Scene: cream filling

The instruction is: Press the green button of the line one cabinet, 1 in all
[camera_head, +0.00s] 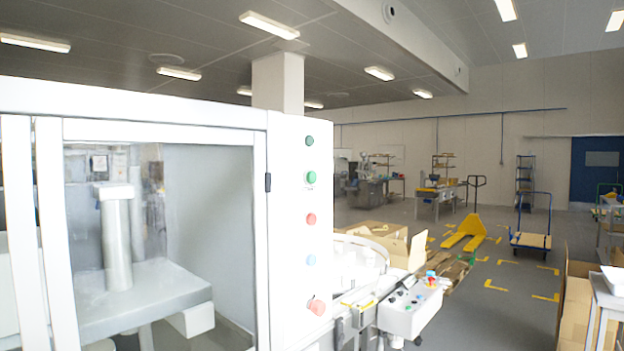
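A large white cabinet (290,255) with glass doors stands close by on the left. Its narrow front panel carries a column of buttons. A bright green button (311,177) sits near the top, below a darker green one (309,141). A red button (310,218), a pale blue one (311,259) and a larger red knob (317,307) are below. No label naming the line can be read. My gripper is not in view.
A white control box (412,310) with small buttons juts out right of the cabinet. Open cardboard boxes (395,245) stand behind it. A yellow pallet truck (467,232) and a blue trolley (530,240) stand further back. Grey floor (480,320) is clear at right centre.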

